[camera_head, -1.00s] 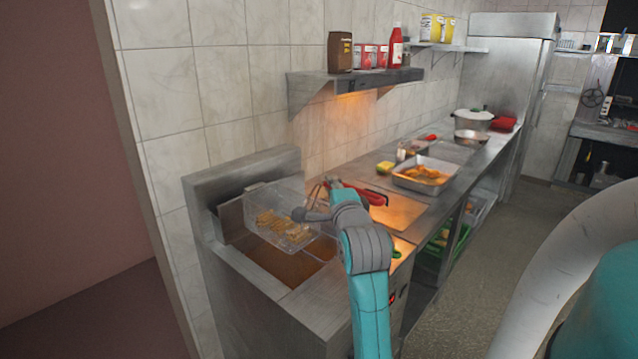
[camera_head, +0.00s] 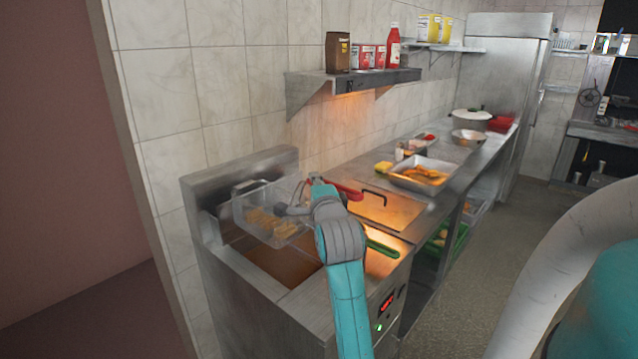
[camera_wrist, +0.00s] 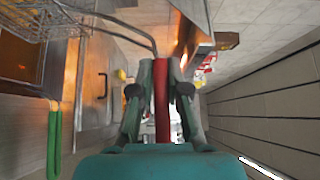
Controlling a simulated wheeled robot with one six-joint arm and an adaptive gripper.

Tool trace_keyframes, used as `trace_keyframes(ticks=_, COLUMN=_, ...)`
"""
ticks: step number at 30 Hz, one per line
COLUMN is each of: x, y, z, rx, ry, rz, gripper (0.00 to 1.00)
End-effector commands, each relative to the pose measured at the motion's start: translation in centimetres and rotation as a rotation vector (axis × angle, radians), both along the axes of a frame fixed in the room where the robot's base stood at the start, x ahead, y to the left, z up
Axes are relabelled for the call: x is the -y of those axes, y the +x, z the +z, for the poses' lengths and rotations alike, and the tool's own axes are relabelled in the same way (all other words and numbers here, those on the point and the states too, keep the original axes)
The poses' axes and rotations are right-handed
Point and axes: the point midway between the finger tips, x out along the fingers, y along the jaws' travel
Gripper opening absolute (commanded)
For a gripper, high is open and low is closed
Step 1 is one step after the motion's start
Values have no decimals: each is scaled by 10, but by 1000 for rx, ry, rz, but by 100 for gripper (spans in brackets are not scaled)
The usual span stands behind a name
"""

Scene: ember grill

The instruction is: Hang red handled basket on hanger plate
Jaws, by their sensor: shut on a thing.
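The red handled basket (camera_head: 240,212) is a wire basket with golden food in it, held above the fryer's left part in the head view. Its red handle (camera_wrist: 162,105) runs between my fingers in the wrist view, and a corner of the wire basket (camera_wrist: 30,22) shows at the upper left. My gripper (camera_wrist: 161,88) is shut on the red handle. The upright metal back of the fryer (camera_head: 245,168) stands behind the basket; the hanger plate seems to be there. I cannot tell whether the basket touches it.
A green handle (camera_head: 382,248) lies at the fryer's front right, also in the wrist view (camera_wrist: 54,140). A lid with a black handle (camera_head: 395,208) lies to the right. A food tray (camera_head: 452,166) stands farther along the counter.

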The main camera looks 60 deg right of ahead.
Motion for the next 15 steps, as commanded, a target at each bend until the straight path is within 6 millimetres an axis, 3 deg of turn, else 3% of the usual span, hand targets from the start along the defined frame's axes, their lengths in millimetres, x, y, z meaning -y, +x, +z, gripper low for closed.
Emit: trace_keyframes(ticks=15, x=0, y=1, z=-23, rx=3, ry=-2, rz=0, gripper=0)
